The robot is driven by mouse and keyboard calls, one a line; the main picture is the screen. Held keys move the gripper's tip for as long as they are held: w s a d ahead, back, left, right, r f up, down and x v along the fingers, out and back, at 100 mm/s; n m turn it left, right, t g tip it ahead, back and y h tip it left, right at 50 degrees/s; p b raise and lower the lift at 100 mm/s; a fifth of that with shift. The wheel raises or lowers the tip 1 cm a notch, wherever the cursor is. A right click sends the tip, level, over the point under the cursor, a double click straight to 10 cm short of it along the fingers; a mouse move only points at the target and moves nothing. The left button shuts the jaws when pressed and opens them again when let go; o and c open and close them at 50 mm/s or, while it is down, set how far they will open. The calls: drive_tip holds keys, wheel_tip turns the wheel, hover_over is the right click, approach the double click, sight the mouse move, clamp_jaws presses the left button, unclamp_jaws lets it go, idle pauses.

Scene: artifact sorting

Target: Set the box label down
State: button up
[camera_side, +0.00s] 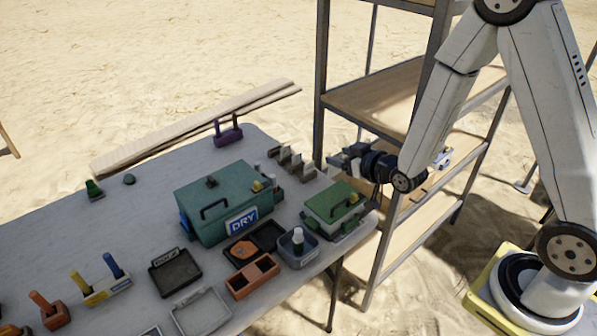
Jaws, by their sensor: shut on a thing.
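My gripper (336,161) is at the right end of the table, just above and right of a rack of small upright tan cards (292,162). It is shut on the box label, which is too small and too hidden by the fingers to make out. A teal box (190,208) with a blue and white "DRY" sign (242,221) stands left of the gripper. A smaller box with a green lid (322,208) stands below the gripper, near the table's right edge.
A metal shelf rack (365,95) with wooden boards stands right behind my gripper. Trays (202,312), an orange divided box (240,292) and a grey bin with a white bottle (298,262) crowd the front. A purple holder (228,138) stands at the back.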

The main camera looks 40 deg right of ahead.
drive_tip(key=a+r, duration=0.2)
drive_tip(key=r, duration=0.1)
drive_tip(key=shift+s+a+r, duration=0.2)
drive_tip(key=shift+s, duration=0.15)
drive_tip(key=s+d+f+m+g+h, duration=0.1)
drive_tip(key=s+d+f+m+h, duration=0.15)
drive_tip(key=s+d+f, duration=0.75)
drive_tip(key=s+d+f+m+h, duration=0.2)
drive_tip(key=d+f+h, duration=0.1)
drive_tip(key=d+f, duration=1.45)
drive_tip(key=w+d+r, duration=0.1)
drive_tip(key=w+d, duration=0.3)
drive_tip(key=w, duration=0.4)
drive_tip(key=w+d+r, duration=0.1)
drive_tip(key=w+d, duration=0.4)
drive_tip(key=w, duration=0.3)
drive_tip(key=shift+d+r, duration=0.25)
drive_tip(key=shift+w, duration=0.15)
